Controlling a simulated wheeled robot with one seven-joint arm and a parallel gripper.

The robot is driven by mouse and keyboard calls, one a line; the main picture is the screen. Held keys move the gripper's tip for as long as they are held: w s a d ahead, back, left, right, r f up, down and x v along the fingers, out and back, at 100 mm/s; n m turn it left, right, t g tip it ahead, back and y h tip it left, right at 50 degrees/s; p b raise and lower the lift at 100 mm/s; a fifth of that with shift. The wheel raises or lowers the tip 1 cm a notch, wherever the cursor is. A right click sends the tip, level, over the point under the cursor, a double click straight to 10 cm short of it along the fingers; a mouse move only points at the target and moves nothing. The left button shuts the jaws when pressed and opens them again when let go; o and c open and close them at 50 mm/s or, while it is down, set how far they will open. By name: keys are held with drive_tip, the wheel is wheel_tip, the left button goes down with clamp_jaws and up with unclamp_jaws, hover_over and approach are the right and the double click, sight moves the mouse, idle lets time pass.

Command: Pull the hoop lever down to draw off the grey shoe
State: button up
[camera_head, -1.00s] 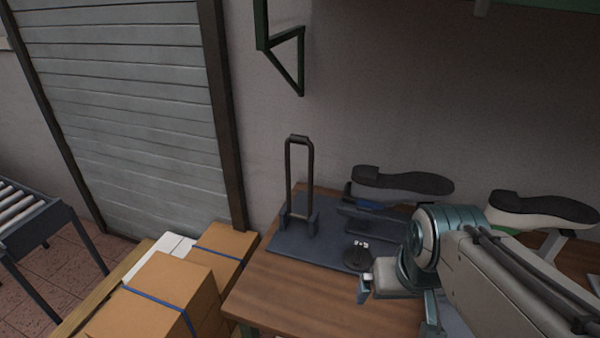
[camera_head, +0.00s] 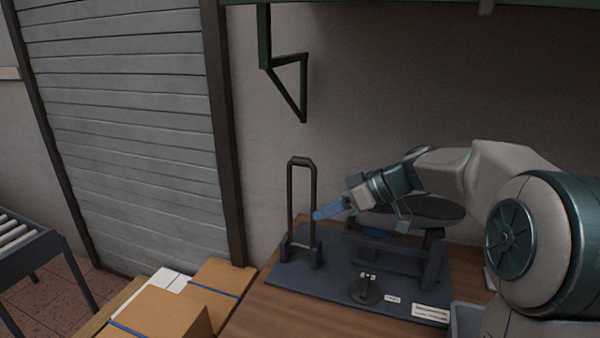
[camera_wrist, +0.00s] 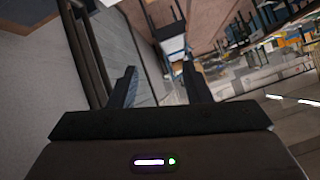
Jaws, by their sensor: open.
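The hoop lever (camera_head: 291,205) stands upright on the dark base plate (camera_head: 281,276) at the left end of the bench. My gripper (camera_head: 318,215) is open, its blue fingertips close to the right side of the hoop at about mid height. I cannot tell whether they touch it. In the wrist view the two dark fingers (camera_wrist: 158,88) are apart with nothing between them, and the hoop's dark bars (camera_wrist: 88,52) pass to their left. The dark-soled shoe (camera_head: 438,208) sits sole up on its stand behind my arm, partly hidden; its upper is mostly covered.
Cardboard boxes (camera_head: 165,310) lie at the lower left. A green bracket (camera_head: 285,75) hangs on the wall above the hoop. A grey tray (camera_head: 466,322) is at the bench's front right.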

drive_tip(key=w+d+r+n+t+y+b, duration=0.1)
drive_tip(key=w+d+n+y, duration=0.15)
drive_tip(key=w, duration=0.45)
drive_tip(key=n+t+y+b, duration=0.1)
drive_tip(key=n+t+y, duration=0.1)
drive_tip(key=n+y, duration=0.15)
approach(290, 160)
drive_tip(key=shift+m, duration=0.4)
drive_tip(key=p+x, duration=0.1)
drive_tip(key=x, duration=0.1)
drive_tip(key=p+x, duration=0.1)
drive_tip(key=x, duration=0.2)
drive_tip(key=w+p+x, duration=0.1)
drive_tip(key=x, duration=0.2)
drive_tip(key=shift+w+d+f, duration=0.1)
drive_tip(key=shift+f, duration=0.2)
clamp_jaws()
